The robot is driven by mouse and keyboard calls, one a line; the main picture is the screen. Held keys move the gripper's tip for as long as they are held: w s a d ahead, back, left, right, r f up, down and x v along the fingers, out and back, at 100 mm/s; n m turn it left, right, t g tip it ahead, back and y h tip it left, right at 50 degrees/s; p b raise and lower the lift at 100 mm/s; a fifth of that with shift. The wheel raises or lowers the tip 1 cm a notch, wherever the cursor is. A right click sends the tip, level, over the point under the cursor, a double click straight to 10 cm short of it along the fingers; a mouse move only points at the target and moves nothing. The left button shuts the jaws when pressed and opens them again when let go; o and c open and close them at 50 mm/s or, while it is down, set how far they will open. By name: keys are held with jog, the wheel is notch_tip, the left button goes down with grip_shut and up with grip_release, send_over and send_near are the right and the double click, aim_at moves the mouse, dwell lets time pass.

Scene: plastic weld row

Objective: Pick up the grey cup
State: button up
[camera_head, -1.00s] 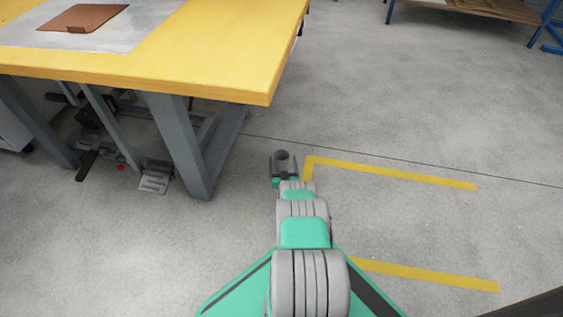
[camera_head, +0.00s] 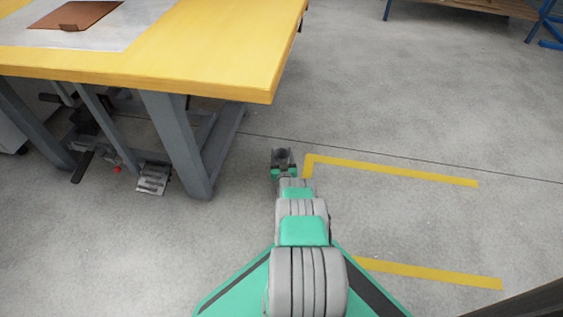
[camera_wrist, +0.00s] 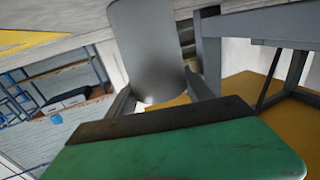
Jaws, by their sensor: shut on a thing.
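The grey cup (camera_wrist: 148,50) is between the two fingers of my gripper in the wrist view, with its smooth side facing the camera. My gripper (camera_wrist: 160,92) is shut on it. In the head view the cup (camera_head: 281,153) shows small and dark between the fingertips of my gripper (camera_head: 283,158). The gripper is out past the right end of the yellow table, over the concrete floor as seen from above. The cup's far side is hidden.
A yellow-topped table (camera_head: 200,62) on grey legs stands at the left, with a brown board (camera_head: 75,15) on a pale sheet. A foot pedal (camera_head: 152,179) is beneath it. Yellow lines (camera_head: 395,170) mark the floor. A blue-legged shelf (camera_head: 470,6) stands at the back right. Open floor lies between.

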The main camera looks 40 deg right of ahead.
grip_shut()
